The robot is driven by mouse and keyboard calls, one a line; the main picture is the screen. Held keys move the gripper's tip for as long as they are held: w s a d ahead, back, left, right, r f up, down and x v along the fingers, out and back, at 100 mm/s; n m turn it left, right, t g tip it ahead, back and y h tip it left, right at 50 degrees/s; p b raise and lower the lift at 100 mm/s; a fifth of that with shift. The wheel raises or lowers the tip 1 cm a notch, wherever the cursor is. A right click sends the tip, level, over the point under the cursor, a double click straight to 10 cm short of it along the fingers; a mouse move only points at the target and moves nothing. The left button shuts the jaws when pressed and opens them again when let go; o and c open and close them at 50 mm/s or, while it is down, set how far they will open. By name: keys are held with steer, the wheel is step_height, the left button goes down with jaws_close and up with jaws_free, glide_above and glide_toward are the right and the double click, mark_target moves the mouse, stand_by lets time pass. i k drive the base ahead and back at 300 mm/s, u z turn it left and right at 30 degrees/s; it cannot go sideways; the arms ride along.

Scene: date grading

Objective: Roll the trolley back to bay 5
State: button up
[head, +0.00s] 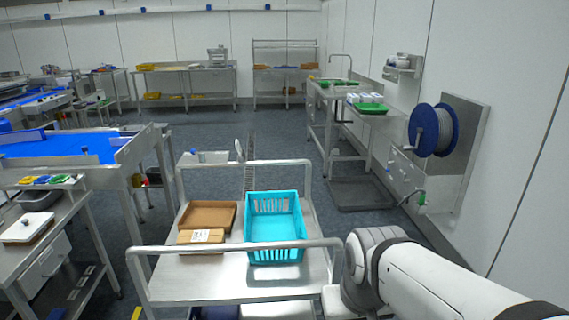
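The trolley (205,287) stands right in front of me, a steel cart with a flat top and a raised tube handle at its near and far ends. On its top are a turquoise slatted crate (275,226), a brown tray (208,214) and a cardboard box (200,238) with a white label. My white arm reaches in from the lower right, close to the near handle's right end. My gripper is not visible, so its contact with the handle cannot be told. No bay number is readable in this view.
A blue-belted conveyor (60,147) and a steel side table (60,225) stand on the left. On the right are a sink bench (325,92), a dark floor mat (360,193) and a wall hose reel (432,130).

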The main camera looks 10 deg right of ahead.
mark_target(286, 290)
steer(key=u, duration=0.05)
steer(key=i, duration=1)
steer(key=z, duration=0.05)
